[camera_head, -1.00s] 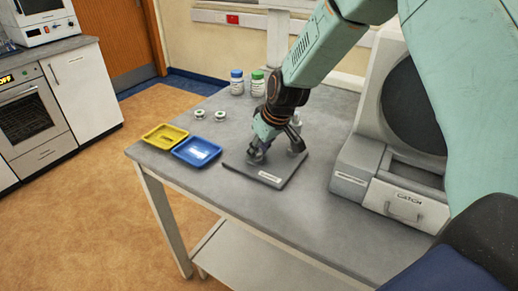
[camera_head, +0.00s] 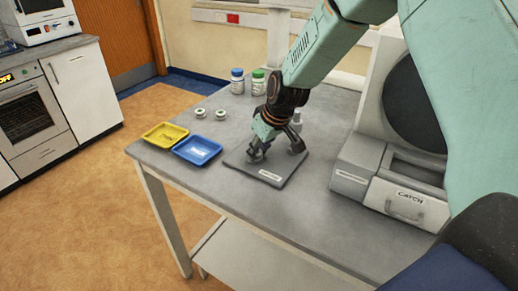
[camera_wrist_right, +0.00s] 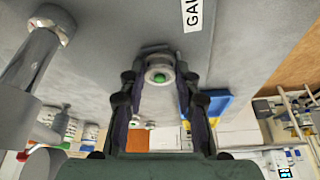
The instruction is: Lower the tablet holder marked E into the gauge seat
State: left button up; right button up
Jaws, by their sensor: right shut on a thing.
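My right gripper (camera_head: 274,151) is low over the dark grey gauge plate (camera_head: 272,177) on the table. In the right wrist view its fingers (camera_wrist_right: 159,80) are shut on a small round white tablet holder (camera_wrist_right: 158,69) with a green centre. No letter can be read on it. The plate carries a label, partly readable as "GA" in the wrist view. The seat itself is hidden behind the gripper and holder, so I cannot tell whether the holder touches it. My left gripper is not in view.
Two more round holders (camera_head: 200,113) stand on the table behind the blue tray (camera_head: 197,158) and yellow tray (camera_head: 166,144). Blue-capped (camera_head: 237,85) and green-capped (camera_head: 258,86) bottles stand at the back. A machine with a CATCH drawer (camera_head: 408,199) is right of the plate.

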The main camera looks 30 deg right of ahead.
jog(key=o, duration=1)
jog(key=v, duration=1.2)
jog(key=shift+d, duration=0.1)
